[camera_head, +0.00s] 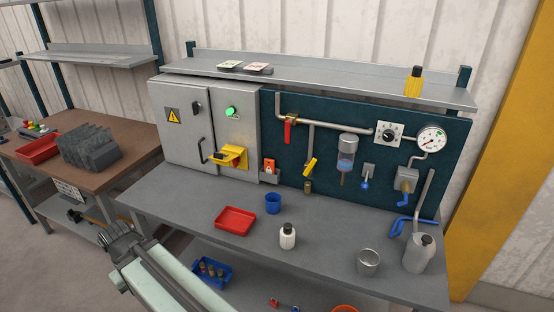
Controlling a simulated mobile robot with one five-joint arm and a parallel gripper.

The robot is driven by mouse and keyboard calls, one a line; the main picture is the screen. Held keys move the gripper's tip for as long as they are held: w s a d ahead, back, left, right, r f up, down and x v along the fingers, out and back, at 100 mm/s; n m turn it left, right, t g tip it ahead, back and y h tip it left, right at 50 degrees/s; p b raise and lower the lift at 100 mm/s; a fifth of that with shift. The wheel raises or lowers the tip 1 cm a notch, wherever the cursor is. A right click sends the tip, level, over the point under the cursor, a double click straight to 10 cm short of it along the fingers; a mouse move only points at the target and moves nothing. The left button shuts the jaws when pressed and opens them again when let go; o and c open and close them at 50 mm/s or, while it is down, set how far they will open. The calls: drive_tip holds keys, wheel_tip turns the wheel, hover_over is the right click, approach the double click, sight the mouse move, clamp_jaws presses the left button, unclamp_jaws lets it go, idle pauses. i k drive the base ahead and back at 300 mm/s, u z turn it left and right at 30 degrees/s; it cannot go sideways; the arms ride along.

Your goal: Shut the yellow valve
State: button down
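The yellow valve (310,168) is a small yellow lever on a vertical grey pipe, on the dark teal panel (330,125) behind the bench. Its lever is tilted, slanting up to the right, not in line with the pipe. A brass-coloured fitting sits below it at the pipe's lower end. My gripper (122,240) is at the lower left, in front of the bench's left end and well away from the valve. Whether its fingers are open or shut cannot be made out. Nothing covers the valve.
Near the valve are a red lever (288,132), a blue-filled filter bowl (347,152) and a red-fronted box (269,169). A yellow-plated handle (233,156) juts from the grey cabinet. The bench holds a red tray (235,221), blue cup (272,203) and white bottle (288,236).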

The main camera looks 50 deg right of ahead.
sight(313, 160)
drive_tip(key=u, duration=1.1)
drive_tip(key=k, duration=0.85)
drive_tip(key=z, duration=0.75)
drive_tip(key=i, duration=1)
drive_tip(key=u, duration=0.05)
